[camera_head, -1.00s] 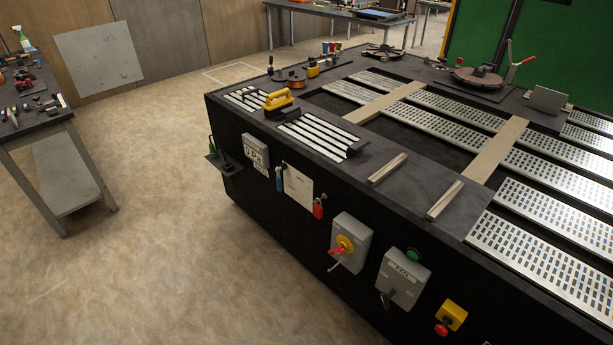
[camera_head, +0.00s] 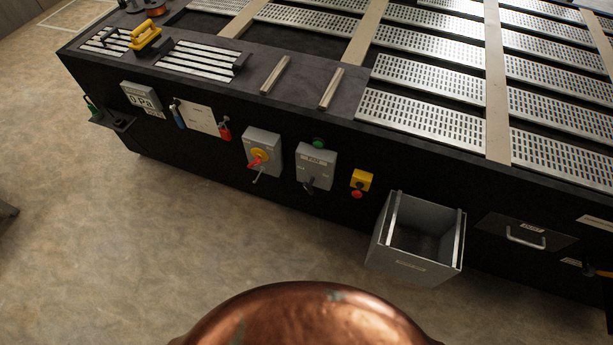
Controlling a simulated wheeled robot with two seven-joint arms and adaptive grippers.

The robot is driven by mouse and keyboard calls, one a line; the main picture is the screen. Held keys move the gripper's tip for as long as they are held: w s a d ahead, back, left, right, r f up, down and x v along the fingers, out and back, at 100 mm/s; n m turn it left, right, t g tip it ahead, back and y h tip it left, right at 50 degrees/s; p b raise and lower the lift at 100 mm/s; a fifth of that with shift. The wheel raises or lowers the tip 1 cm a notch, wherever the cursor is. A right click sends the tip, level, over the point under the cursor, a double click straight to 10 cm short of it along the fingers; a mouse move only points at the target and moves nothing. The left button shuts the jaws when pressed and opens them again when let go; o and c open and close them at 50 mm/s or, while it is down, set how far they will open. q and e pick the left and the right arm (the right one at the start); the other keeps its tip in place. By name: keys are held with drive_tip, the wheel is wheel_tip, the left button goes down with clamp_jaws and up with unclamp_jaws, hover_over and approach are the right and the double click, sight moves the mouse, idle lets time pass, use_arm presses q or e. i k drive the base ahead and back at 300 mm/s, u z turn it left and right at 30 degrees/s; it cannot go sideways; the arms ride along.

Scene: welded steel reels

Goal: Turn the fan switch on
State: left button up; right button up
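The fan switch box (camera_head: 316,167) is a grey box on the black front face of the workbench, right of the middle of the row of controls. It has a label plate, a green round lamp or button (camera_head: 318,143) on its top edge and a dark rotary handle (camera_head: 309,186) low on its front. The handle's exact setting is too small to tell. Neither of my grippers is in view.
A grey box with a red-and-yellow rotary switch (camera_head: 261,153) is to its left, and a yellow box with a red button (camera_head: 361,182) to its right. An open grey drawer (camera_head: 414,266) juts out further right. A copper rounded surface (camera_head: 310,315) fills the bottom centre. Floor at left is clear.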

sight(308, 186)
drive_tip(key=u, duration=2.4)
drive_tip(key=k, duration=0.8)
drive_tip(key=z, duration=2.4)
